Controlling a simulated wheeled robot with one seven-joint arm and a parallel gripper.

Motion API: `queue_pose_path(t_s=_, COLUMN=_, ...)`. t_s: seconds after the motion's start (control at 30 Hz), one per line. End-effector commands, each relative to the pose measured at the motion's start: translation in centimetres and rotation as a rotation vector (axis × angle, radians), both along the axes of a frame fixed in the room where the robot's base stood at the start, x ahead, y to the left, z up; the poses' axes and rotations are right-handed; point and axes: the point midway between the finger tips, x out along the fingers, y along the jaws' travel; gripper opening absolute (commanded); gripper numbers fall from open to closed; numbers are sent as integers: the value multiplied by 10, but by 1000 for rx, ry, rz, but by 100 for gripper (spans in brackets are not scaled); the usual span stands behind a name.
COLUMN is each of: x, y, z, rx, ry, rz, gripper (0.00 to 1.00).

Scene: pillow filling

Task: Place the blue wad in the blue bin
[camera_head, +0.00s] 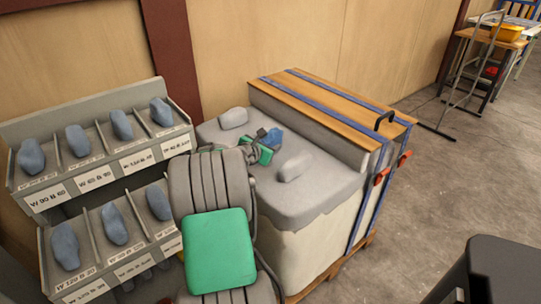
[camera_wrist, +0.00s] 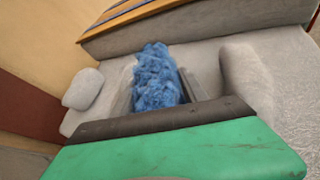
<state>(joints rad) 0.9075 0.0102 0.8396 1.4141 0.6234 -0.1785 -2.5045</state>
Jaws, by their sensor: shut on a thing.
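The blue wad (camera_wrist: 156,78) is fluffy and sits between the two fingers of my gripper (camera_wrist: 157,92) in the wrist view. My gripper is shut on it. In the head view, my gripper (camera_head: 266,146) is over the grey cloth-covered top of a pallet load, and the blue wad (camera_head: 275,136) shows at its tip. I cannot tell whether the wad touches the surface below. I cannot make out a blue bin for certain in either view.
Pale pillow-like lumps lie on the load (camera_head: 320,204), one behind left (camera_head: 233,118) and one right of my gripper (camera_head: 295,166). A strapped wooden-topped block (camera_head: 330,95) stands behind. Grey shelving (camera_head: 70,118) at left holds several blue-grey wads.

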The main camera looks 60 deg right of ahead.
Motion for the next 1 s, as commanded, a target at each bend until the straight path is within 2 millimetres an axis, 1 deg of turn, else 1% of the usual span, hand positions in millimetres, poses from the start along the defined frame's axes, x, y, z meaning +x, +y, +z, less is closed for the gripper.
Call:
queue_pose_path(t_s=0.03, x=-1, y=-6, z=-8, rx=-1, ry=1, rz=-2, gripper=10)
queue_pose_path(t_s=0.13, x=0, y=-13, z=-15, rx=-2, ry=1, rz=-1, gripper=10)
queue_pose_path(t_s=0.2, x=0, y=-18, z=-23, rx=-1, ry=0, rz=0, gripper=10)
queue_pose_path(t_s=0.3, x=0, y=-16, z=-43, rx=0, ry=2, rz=0, gripper=10)
queue_pose_path(t_s=0.33, x=0, y=-16, z=-47, rx=-1, ry=2, rz=1, gripper=10)
queue_pose_path(t_s=0.67, x=0, y=-16, z=-51, rx=-2, ry=0, rz=0, gripper=10)
queue_pose_path(t_s=0.7, x=0, y=-16, z=-51, rx=-2, ry=0, rz=0, gripper=53)
queue_pose_path(t_s=0.93, x=0, y=-16, z=-50, rx=-2, ry=0, rz=0, gripper=71)
queue_pose_path(t_s=1.0, x=0, y=-16, z=-50, rx=-2, ry=0, rz=0, gripper=73)
